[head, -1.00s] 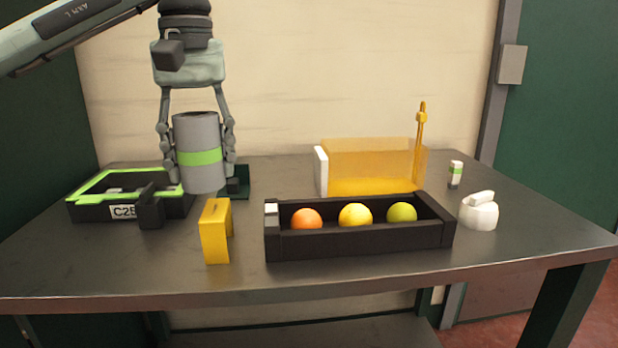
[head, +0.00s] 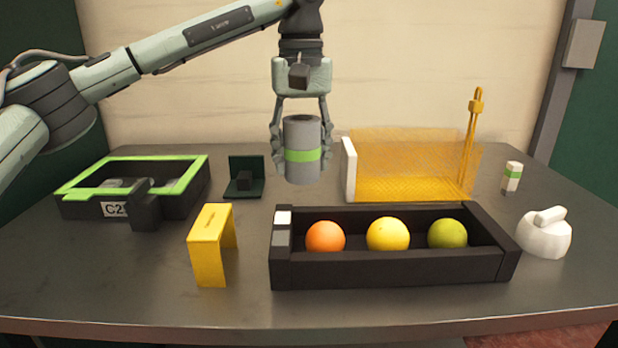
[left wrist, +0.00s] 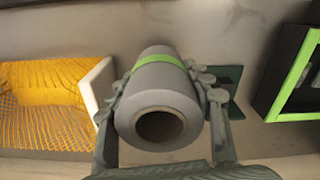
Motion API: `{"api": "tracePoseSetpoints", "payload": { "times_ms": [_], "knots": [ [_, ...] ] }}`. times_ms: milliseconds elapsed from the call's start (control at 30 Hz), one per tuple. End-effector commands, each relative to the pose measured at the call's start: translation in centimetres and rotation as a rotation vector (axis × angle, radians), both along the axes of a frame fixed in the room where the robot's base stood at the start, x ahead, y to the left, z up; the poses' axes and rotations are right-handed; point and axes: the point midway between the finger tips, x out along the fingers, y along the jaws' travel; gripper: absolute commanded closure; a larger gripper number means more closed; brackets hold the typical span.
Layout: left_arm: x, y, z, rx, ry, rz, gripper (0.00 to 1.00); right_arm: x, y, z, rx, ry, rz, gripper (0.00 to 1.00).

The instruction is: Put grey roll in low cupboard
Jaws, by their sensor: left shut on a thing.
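The grey roll (head: 303,168) has a green band around its middle and stands upright in my left gripper (head: 302,150). The left gripper is shut on it from above, one finger on each side, and holds it over the table behind the black tray. In the left wrist view the roll (left wrist: 160,110) shows its hollow end between the fingers. The low cupboard cannot be made out in these views. My right gripper is not in view.
The black tray (head: 400,272) holds an orange, a yellow and a green fruit. A yellow mesh box (head: 410,165) stands right of the roll. A green-rimmed crate (head: 75,205), a dark green stand (head: 240,188), a yellow block (head: 208,250) and a white pot (head: 545,240) also stand on the table (head: 130,280).

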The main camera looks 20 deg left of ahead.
Motion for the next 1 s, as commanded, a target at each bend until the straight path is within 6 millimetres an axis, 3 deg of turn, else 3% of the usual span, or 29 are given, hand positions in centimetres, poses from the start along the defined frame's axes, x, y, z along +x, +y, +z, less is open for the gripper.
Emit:
{"api": "tracePoseSetpoints", "payload": {
  "times_ms": [233,500,867,900,1000],
  "knots": [
    [1.0,-0.9,-1.4,0.0,0.001,0.0,0.81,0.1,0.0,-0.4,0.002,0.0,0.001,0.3],
    [1.0,-0.8,-4.7,-0.001,0.0,0.001,0.81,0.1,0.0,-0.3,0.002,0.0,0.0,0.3],
    [1.0,-0.8,-5.2,-0.001,0.0,0.001,0.81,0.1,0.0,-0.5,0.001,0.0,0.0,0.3],
    [1.0,-0.8,-5.1,0.0,-0.001,0.001,0.46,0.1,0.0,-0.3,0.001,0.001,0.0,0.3],
    [1.0,-0.8,-5.1,0.0,-0.001,0.001,0.34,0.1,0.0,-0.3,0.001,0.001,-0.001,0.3]
  ]
}}
